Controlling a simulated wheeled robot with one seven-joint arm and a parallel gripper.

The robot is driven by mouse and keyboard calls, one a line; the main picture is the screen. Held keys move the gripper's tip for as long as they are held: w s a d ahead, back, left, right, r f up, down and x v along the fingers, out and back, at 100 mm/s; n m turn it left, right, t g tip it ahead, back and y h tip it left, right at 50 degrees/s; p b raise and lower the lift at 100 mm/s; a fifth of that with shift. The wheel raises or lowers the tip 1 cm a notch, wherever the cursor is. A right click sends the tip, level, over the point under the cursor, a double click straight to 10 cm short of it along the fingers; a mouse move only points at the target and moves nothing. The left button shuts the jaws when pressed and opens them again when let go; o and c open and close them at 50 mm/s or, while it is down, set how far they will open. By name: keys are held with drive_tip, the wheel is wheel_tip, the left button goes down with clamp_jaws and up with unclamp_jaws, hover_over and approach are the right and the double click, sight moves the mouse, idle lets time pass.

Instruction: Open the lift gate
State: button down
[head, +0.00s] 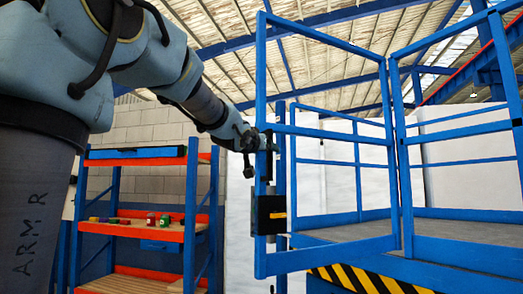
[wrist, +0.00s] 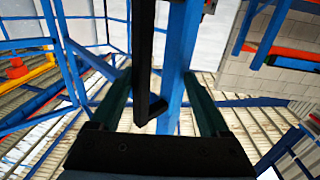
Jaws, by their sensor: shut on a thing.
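The lift gate (head: 324,31) is a blue tubular frame in the head view. Its right side meets the platform railing, and its left edge appears to stand out in front of the platform. A black latch box (head: 268,215) is on its left post. My gripper (head: 268,143) is at that post, above the box, shut on the black gate handle. In the wrist view my gripper (wrist: 160,105) has one finger on each side of the dark handle (wrist: 142,60), with the blue post (wrist: 181,60) close behind. The exact finger contact is hard to see.
The lift platform (head: 455,228) has blue railings and a yellow-black striped edge (head: 365,280). A blue and orange shelf (head: 140,224) with small items stands at the left behind my arm. A pale wall (head: 240,210) lies behind the gate.

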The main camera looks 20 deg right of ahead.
drive_tip(key=shift+c, duration=2.2)
unclamp_jaws()
drive_tip(key=shift+s+d+r+m+h, duration=0.15)
drive_tip(key=shift+s+d+h, duration=0.15)
drive_tip(key=shift+d, duration=0.2)
drive_tip(key=shift+s+d+r+m+h, duration=0.15)
drive_tip(key=shift+s+d+h, duration=0.1)
drive_tip(key=shift+d, duration=0.2)
drive_tip(key=shift+s, duration=0.1)
drive_tip(key=c, duration=0.3)
drive_tip(key=shift+y, duration=0.35)
drive_tip(key=v, duration=0.3)
drive_tip(key=a+v, duration=0.1)
drive_tip(key=v, duration=0.3)
drive_tip(key=w+v, duration=0.1)
drive_tip(key=v, duration=0.2)
drive_tip(key=shift+s+a+f+b, duration=0.2)
drive_tip(key=shift+s+a+b, duration=0.15)
drive_tip(key=shift+a, duration=0.05)
drive_tip(key=shift+c, duration=0.3)
